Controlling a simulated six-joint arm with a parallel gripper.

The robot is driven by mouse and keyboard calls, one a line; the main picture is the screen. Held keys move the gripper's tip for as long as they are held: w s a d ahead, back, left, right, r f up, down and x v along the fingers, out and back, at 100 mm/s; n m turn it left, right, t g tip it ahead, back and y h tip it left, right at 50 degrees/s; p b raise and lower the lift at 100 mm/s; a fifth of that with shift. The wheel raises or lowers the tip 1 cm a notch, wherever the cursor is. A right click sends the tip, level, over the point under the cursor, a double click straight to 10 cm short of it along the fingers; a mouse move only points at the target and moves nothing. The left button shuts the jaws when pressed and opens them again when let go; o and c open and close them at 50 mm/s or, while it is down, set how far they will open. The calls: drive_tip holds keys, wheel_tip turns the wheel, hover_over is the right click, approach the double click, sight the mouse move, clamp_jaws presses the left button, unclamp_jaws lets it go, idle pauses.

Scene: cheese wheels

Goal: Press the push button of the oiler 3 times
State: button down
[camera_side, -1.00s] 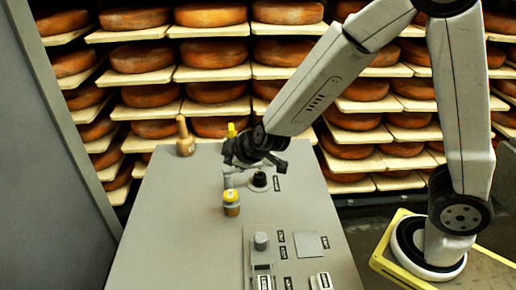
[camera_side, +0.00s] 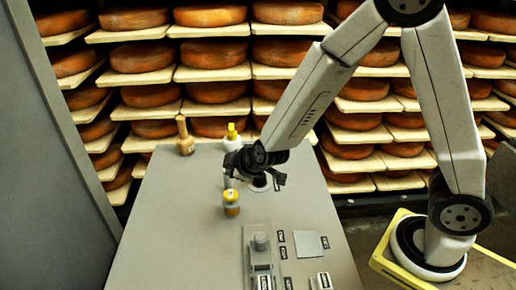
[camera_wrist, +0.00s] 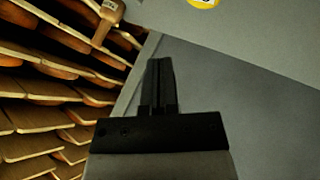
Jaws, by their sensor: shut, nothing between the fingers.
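My gripper (camera_side: 240,166) is shut and empty, low over the far part of the grey bench top. Its dark fingers (camera_wrist: 159,82) are together in the wrist view. A small round fitting (camera_side: 260,187) with a pale base stands under the gripper; its upper part is hidden. A grey round button (camera_side: 261,241) stands on the panel at the front of the bench. A yellow-capped jar (camera_side: 231,204) stands in front of the gripper; its cap edge shows in the wrist view (camera_wrist: 203,3). The labels are too small to read, so I cannot tell which part is the oiler.
The grey bench (camera_side: 175,230) is clear on its left side. A wooden-handled tool (camera_side: 184,137) and a white bottle with a yellow top (camera_side: 231,136) stand at the back edge. Shelves of cheese wheels (camera_side: 209,91) line the back. White switches (camera_side: 322,281) sit at the front.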

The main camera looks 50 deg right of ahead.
sight(230, 192)
drive_tip(key=shift+f, duration=2.5)
drive_tip(key=shift+f, duration=1.35)
idle(1.7)
drive_tip(key=shift+r, duration=1.3)
drive_tip(key=shift+r, duration=0.1)
drive_tip(key=shift+r, duration=2.45)
